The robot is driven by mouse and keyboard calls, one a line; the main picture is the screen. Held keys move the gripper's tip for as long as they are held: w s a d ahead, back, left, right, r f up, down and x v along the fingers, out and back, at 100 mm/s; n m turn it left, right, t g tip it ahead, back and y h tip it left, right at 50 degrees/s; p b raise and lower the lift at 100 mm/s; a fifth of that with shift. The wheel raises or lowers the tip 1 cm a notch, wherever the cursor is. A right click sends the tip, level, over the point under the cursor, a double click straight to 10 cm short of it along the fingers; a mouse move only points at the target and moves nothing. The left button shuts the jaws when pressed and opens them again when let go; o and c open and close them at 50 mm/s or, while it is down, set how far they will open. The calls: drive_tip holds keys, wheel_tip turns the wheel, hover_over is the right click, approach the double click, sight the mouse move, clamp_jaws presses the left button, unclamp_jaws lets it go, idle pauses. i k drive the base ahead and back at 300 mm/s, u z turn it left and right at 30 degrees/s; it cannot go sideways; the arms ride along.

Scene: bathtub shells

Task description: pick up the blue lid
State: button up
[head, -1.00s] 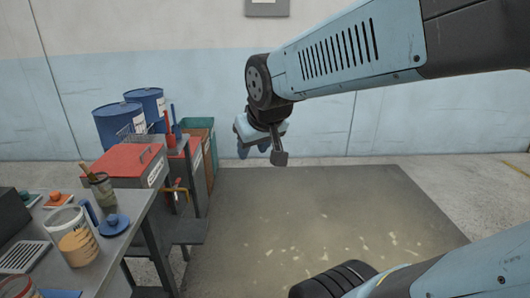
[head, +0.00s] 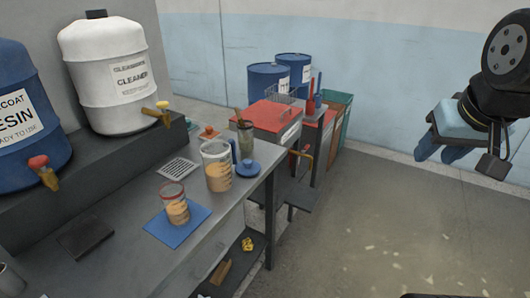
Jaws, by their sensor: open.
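The blue lid (head: 248,169) is a small round disc with a knob on top. It lies on the grey workbench (head: 120,262) near its far right edge, just right of a clear container of tan material (head: 217,168). My gripper (head: 450,150) hangs in the air at the right of the head view, over the floor and well apart from the bench and the lid.
A smaller tan-filled cup (head: 174,204) stands on a blue mat (head: 178,222). A white cleaner drum (head: 110,75) and a blue resin drum (head: 28,120) stand on a raised shelf. A red-topped cabinet (head: 270,115) is beyond the bench. The floor (head: 370,220) at right is clear.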

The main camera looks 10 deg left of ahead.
sight(247, 167)
drive_tip(key=z, duration=3.95)
drive_tip(key=i, duration=0.1)
drive_tip(key=u, duration=5.2)
